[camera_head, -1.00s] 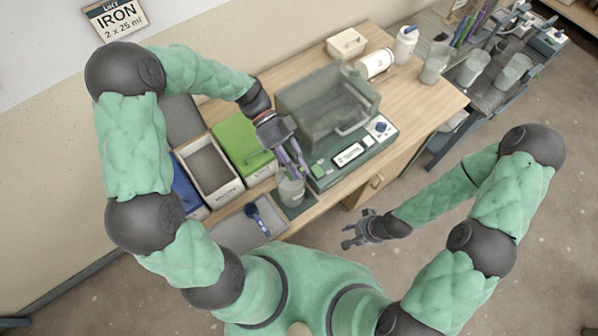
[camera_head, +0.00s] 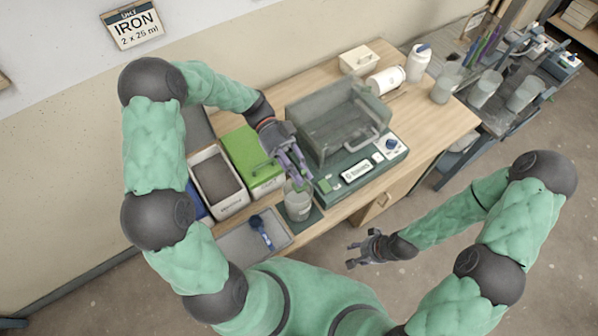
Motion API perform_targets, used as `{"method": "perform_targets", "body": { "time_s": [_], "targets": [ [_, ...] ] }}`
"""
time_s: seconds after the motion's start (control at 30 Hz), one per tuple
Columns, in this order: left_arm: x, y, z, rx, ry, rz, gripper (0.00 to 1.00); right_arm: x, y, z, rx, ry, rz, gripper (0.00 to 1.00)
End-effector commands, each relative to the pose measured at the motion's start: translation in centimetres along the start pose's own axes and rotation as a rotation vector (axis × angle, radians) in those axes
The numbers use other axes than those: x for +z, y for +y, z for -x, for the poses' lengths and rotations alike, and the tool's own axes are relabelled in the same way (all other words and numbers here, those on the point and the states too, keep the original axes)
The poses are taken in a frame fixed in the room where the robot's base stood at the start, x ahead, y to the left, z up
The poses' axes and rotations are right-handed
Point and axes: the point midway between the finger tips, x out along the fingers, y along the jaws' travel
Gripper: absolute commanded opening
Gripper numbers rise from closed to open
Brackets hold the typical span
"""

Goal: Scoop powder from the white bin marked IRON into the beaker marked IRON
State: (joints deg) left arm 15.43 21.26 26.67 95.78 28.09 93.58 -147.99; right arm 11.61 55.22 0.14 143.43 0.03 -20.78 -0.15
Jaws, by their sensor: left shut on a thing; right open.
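The open white bin (camera_head: 237,206) holds dark grey-brown powder; the print on its front is too small to read. A clear beaker (camera_head: 298,207) with a pale label stands upright on a dark mat beside the balance. My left gripper (camera_head: 299,179) points down at the beaker's rim and appears shut on it; the fingers partly hide the rim. A blue scoop (camera_head: 262,232) lies in the grey tray (camera_head: 236,243) in front of the bins. My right gripper (camera_head: 355,253) is open and empty, off the table's front edge.
A green bin (camera_head: 248,150) stands right of the white one, a blue bin left of it. The balance with its clear hood (camera_head: 340,115) bounds the right side. White containers stand behind. A wall sign (camera_head: 134,26) reads IRON 2 x 25 ml. Several beakers are on the far-right bench.

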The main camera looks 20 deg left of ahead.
Motion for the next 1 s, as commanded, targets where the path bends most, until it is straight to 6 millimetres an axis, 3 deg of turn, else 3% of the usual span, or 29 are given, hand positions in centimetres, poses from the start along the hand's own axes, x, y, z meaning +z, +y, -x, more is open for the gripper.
{"method": "perform_targets", "body": {
  "time_s": [1.0],
  "targets": [
    [-0.55,0.04,-0.73,0.0,0.0,0.0,0.0,0.0,0.02,-0.05,0.0,0.0,0.0,0.43]
  ]
}}
